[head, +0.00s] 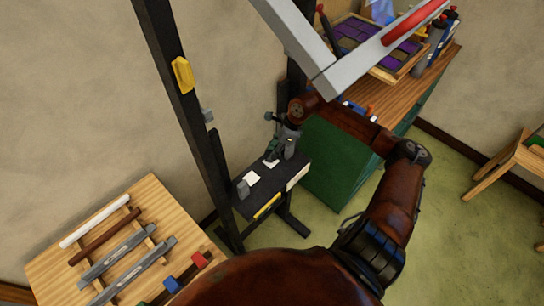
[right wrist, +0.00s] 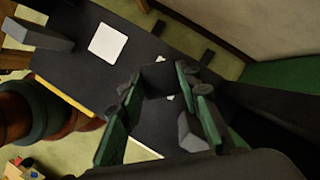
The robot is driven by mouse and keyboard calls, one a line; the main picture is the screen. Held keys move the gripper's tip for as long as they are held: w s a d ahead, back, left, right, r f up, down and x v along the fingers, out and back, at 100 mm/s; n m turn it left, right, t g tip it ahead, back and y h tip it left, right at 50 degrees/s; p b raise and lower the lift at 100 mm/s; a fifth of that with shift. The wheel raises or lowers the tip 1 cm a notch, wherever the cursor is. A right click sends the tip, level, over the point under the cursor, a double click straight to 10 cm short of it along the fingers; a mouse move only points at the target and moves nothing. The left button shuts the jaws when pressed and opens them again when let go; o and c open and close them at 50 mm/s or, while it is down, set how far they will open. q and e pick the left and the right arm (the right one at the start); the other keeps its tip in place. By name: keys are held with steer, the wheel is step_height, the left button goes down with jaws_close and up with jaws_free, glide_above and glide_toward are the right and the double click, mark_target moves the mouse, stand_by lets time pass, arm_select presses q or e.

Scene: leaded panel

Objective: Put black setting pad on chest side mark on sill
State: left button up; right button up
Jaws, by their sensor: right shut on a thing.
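The black sill (head: 268,188) is a narrow shelf at the foot of the dark upright frame. One white square mark (head: 251,177) lies bare on it, and it also shows in the right wrist view (right wrist: 107,43). A second white mark (head: 271,162), on the side towards the green chest (head: 335,165), is partly hidden by my gripper. My right gripper (head: 280,146) is low over that end of the sill. In the right wrist view its green-padded fingers are shut on the black setting pad (right wrist: 158,78). White slivers show beside the pad; I cannot tell whether it touches the sill. My left gripper is not in view.
Grey blocks stand on the sill, one at the far left end (head: 242,190) and one near my gripper (right wrist: 190,135). A pale bar (head: 295,35) crosses above my right arm. A wooden table (head: 125,255) with tools is at lower left.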

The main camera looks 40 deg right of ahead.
steer(key=shift+w+d+f, duration=0.15)
steer(key=shift+f, duration=1.65)
steer(key=o, duration=1.2)
steer(key=shift+f, duration=0.1)
steer(key=shift+c, duration=0.2)
steer(key=shift+r, duration=0.2)
steer(key=v, duration=1.2)
